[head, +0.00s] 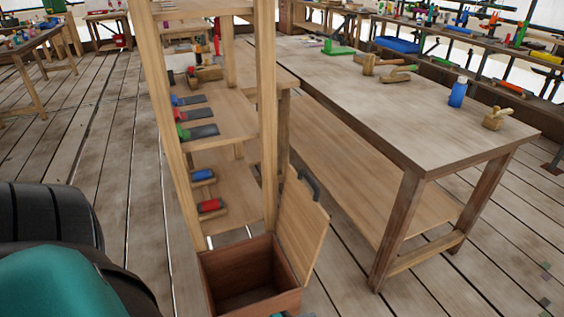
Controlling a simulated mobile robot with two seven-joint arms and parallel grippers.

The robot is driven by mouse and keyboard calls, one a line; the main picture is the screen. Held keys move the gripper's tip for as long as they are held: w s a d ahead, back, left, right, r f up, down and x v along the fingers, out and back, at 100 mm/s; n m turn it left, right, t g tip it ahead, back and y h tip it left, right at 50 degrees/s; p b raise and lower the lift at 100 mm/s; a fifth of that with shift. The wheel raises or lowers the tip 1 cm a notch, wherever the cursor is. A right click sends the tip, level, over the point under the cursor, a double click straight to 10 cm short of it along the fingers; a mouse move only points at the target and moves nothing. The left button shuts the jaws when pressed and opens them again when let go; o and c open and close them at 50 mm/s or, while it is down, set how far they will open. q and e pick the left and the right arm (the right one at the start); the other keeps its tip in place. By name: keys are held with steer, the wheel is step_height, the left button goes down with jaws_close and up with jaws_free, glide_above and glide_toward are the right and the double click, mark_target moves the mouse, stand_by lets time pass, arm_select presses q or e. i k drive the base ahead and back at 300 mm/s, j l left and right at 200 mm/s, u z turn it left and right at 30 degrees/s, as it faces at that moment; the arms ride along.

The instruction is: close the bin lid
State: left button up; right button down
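The wooden bin (298,302) stands on the floor at the bottom middle of the head view, at the foot of a wooden shelf. Its top is open and its dark inside looks empty where I can see it. The bin lid (304,232) stands raised at the bin's right side, tilted up, with a dark grey handle (309,185) near its top edge. The bin's front lower part is cut off by the picture's bottom edge.
The open shelf (225,115) with several tools rises behind the bin. A long workbench (400,95) with a blue bottle (458,92) and mallets stands to the right, close behind the lid. Plank floor (110,180) is clear to the left.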

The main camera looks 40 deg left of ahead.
mark_target(301, 226)
steer(key=i+u, duration=0.15)
steer(key=u, duration=0.3)
steer(key=i+l+u, duration=0.1)
steer(key=u, duration=0.35)
steer(key=i+l+u, duration=0.15)
steer(key=u, duration=0.25)
